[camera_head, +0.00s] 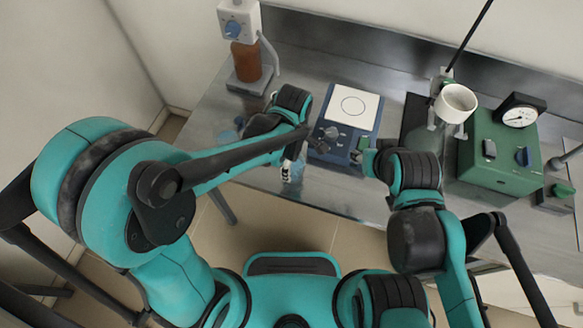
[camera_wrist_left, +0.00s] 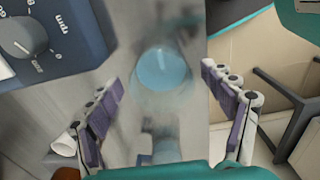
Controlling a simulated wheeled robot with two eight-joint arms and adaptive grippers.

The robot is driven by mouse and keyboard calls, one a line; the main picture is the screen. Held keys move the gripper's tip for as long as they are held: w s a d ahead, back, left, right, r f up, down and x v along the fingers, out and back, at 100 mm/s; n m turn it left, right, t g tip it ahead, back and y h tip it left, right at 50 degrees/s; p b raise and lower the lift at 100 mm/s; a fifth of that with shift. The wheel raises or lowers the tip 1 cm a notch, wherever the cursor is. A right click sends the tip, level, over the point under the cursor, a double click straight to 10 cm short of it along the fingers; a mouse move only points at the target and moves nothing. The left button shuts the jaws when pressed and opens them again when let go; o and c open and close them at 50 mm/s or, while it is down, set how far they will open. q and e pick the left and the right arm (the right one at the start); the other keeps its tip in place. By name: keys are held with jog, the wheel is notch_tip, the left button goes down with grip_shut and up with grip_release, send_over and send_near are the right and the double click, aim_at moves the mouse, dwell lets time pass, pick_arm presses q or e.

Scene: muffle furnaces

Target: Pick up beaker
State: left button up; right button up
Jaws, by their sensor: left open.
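A clear beaker with pale blue liquid (camera_wrist_left: 160,72) stands on the metal bench in the left wrist view. It lies ahead of and between the two spread fingers of my left gripper (camera_wrist_left: 165,105), with a gap on each side. In the head view the beaker (camera_head: 297,170) shows as a faint blue shape near the bench's front edge, beside my left gripper (camera_head: 287,169), and the hand partly hides it. My left gripper is open and empty. My right gripper (camera_head: 363,150) is beside the blue hotplate; its fingers are mostly hidden by its wrist.
The blue hotplate with a white top (camera_head: 351,106) stands close to the beaker. A green box with a gauge (camera_head: 500,155) and a white cup on a stand (camera_head: 455,103) are at right. A brown-bottle device (camera_head: 246,62) is at back left. Other bluish glassware (camera_head: 228,136) is at left.

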aim_at(292, 167)
pick_arm(q)
notch_tip(292, 167, down, 4)
jog(key=shift+b, duration=0.65)
jog(key=shift+s, duration=0.1)
jog(key=c, duration=1.4)
jog(key=shift+a+r, duration=0.1)
jog(key=shift+r, duration=0.05)
